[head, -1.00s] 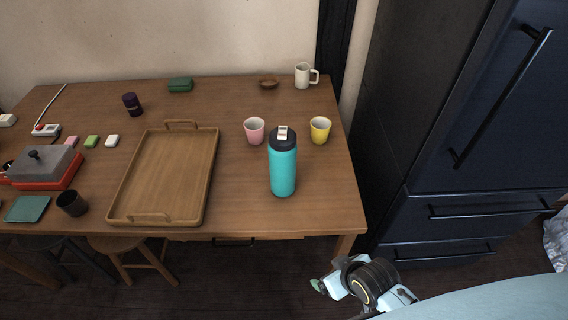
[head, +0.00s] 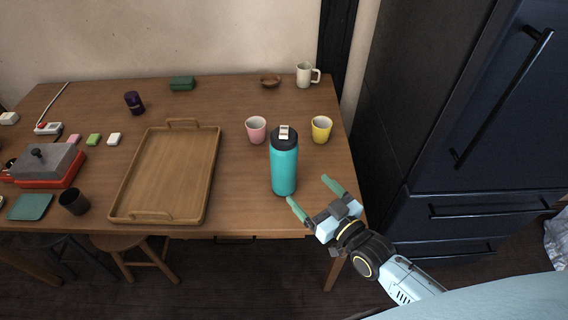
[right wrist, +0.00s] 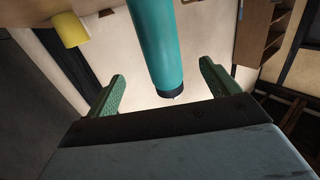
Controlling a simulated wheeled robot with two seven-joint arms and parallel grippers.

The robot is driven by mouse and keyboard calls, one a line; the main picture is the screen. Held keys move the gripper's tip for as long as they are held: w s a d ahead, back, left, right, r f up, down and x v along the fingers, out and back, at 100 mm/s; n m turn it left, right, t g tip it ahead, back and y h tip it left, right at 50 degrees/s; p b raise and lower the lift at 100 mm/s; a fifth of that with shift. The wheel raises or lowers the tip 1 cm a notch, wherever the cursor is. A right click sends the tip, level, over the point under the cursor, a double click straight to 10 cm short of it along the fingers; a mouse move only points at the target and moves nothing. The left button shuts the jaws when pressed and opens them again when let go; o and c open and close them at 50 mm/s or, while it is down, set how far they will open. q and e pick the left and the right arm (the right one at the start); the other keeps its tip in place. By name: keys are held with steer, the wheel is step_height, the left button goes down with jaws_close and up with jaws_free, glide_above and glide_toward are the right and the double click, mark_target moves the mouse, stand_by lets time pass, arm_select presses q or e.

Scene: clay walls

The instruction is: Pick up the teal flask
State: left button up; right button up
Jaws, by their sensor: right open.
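The teal flask (head: 284,168) stands upright near the front right of the wooden table, with a black lid and a pale piece on top. My right gripper (head: 311,193) is open and empty at the table's front edge, just to the right of and nearer than the flask, with its green fingertips pointing towards it. In the right wrist view the flask (right wrist: 157,45) shows beyond and between the two open fingers (right wrist: 161,90). It does not appear to be gripped. My left gripper is not in view.
A pink cup (head: 256,130) and a yellow cup (head: 321,130) stand behind the flask, to its left and right. A wooden tray (head: 213,180) lies to its left. A white mug (head: 305,75) is at the back. A dark cabinet (head: 440,130) stands right of the table.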

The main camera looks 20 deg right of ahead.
mark_target(293, 171)
steer(key=b+x, duration=0.1)
steer(key=x, duration=0.6)
steer(key=shift+w, duration=0.4)
steer(key=shift+w+a, duration=0.15)
steer(key=shift+w, duration=0.3)
steer(key=b+x, duration=0.1)
steer(key=x, duration=0.3)
steer(key=shift+w+a+f, duration=0.2)
steer(key=shift+w, duration=0.1)
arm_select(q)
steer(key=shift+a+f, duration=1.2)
arm_select(e)
steer(key=shift+r, duration=0.15)
steer(key=c, duration=1.4)
